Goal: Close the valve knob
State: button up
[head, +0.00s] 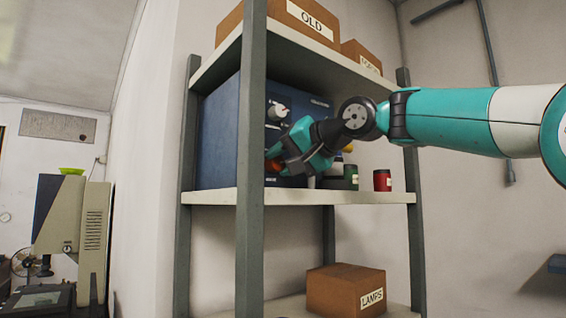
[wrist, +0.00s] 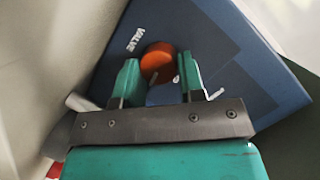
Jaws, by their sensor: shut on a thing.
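The valve knob (wrist: 158,58) is a round orange-red knob on the front of a blue box, beside the word VALVE. In the wrist view my gripper (wrist: 156,78) has its two teal fingers on either side of the knob and is shut on it. In the head view the knob (head: 273,165) shows only in part, beside my gripper (head: 281,159), which hides the rest. A pale pointer mark shows on the knob's face in the wrist view. The blue box (head: 219,135) stands on the middle shelf.
A white knob (head: 278,111) sits higher on the same panel. A grey shelf post (head: 251,210) stands in front of the box. A green jar (head: 350,176) and a red can (head: 382,180) stand to the right on the shelf. A LAMPS box (head: 335,288) is below.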

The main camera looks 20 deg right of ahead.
jog(key=n+h+b, duration=0.1)
jog(key=n, duration=0.1)
jog(key=shift+a+n+h, duration=0.15)
jog(key=shift+n+h, duration=0.15)
jog(key=shift+n, duration=0.1)
jog(key=n+b, duration=0.1)
jog(key=n+h+b, duration=0.1)
jog(key=n+b, duration=0.1)
jog(key=shift+s+a+t+h, duration=0.1)
jog(key=shift+a+t+h, duration=0.1)
jog(key=shift+t+h, duration=0.1)
jog(key=n+h+b, duration=0.1)
jog(key=n, duration=0.1)
jog(key=shift+a+n+t, duration=0.15)
jog(key=shift+n+t, duration=0.15)
jog(key=shift+n+t+h, duration=0.4)
jog(key=shift+n+h, duration=0.5)
jog(key=shift+n, duration=0.5)
jog(key=o, duration=0.9)
jog(key=shift+s, duration=0.15)
